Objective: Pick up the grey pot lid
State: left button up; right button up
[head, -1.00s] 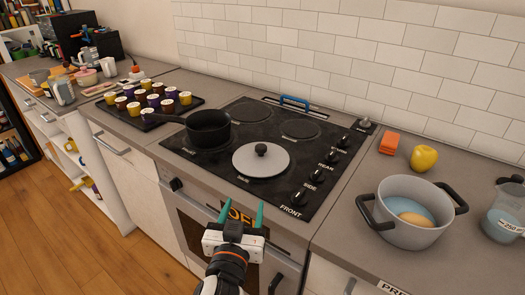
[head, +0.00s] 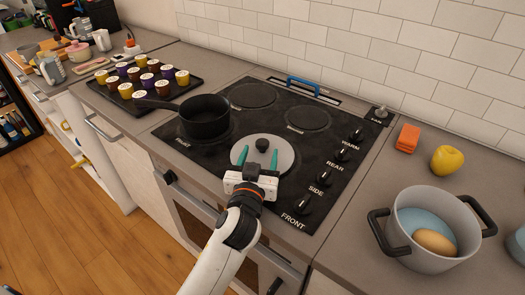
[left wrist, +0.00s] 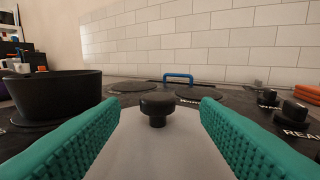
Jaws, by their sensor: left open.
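The grey pot lid (head: 281,152) lies flat on the front of the black stove, with a black knob (head: 262,145) at its middle. My left gripper (head: 259,157) is over the near part of the lid, its teal fingers open and pointing at the knob. In the left wrist view the knob (left wrist: 158,108) stands ahead, centred between the two open fingers (left wrist: 155,130), with nothing held. The lid (left wrist: 150,150) fills the space below the fingers. My right gripper is not in view.
A black pan (head: 205,117) stands on the stove left of the lid; it also shows in the left wrist view (left wrist: 55,95). Stove knobs (head: 328,178) line the right side. A grey pot (head: 430,225) stands on the right counter, near a yellow apple (head: 447,160) and orange block (head: 407,138).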

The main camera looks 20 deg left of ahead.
aim_at(261, 147)
pick_arm(q)
jog(key=shift+w+a+r, duration=0.1)
jog(key=shift+w, duration=0.3)
jog(key=w, duration=0.2)
jog(key=w+p, duration=0.1)
jog(key=shift+w+a, duration=0.25)
jog(key=shift+a, duration=0.05)
jog(key=shift+w, duration=0.5)
grip_shut()
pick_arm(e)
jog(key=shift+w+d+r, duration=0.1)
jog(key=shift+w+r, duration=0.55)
